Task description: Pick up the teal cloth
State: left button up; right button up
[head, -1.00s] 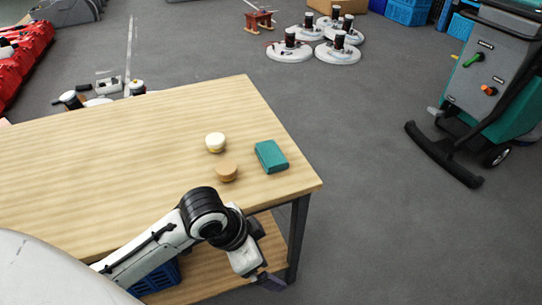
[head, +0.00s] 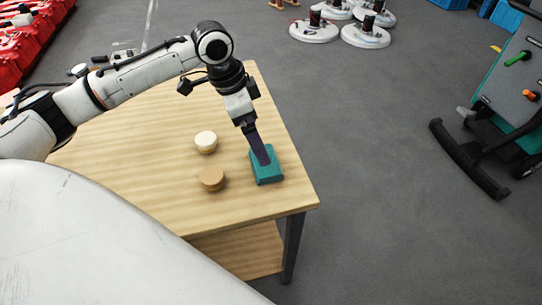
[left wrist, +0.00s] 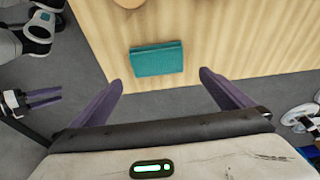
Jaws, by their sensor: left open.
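The teal cloth (head: 267,176) is a folded block lying flat on the wooden table (head: 130,140) near its right edge. In the left wrist view the cloth (left wrist: 157,59) lies ahead of the fingertips, between their lines and nearer the left finger. My left gripper (head: 261,150) is above the cloth in the head view, its dark fingers hiding part of it. In the left wrist view my left gripper (left wrist: 159,80) is open, with nothing between its fingers.
A cream round object (head: 206,142) and a tan round object (head: 212,179) stand on the table left of the cloth. A grey and teal machine (head: 510,90) stands on the floor at right. White round pads (head: 365,36) lie at the back.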

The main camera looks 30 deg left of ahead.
aim_at(272, 173)
pick_arm(q)
jog(key=x, duration=0.8)
jog(key=shift+s+d+f, duration=0.1)
jog(key=shift+s+f, duration=0.1)
jog(key=shift+s, duration=0.15)
jog(key=c, duration=0.9)
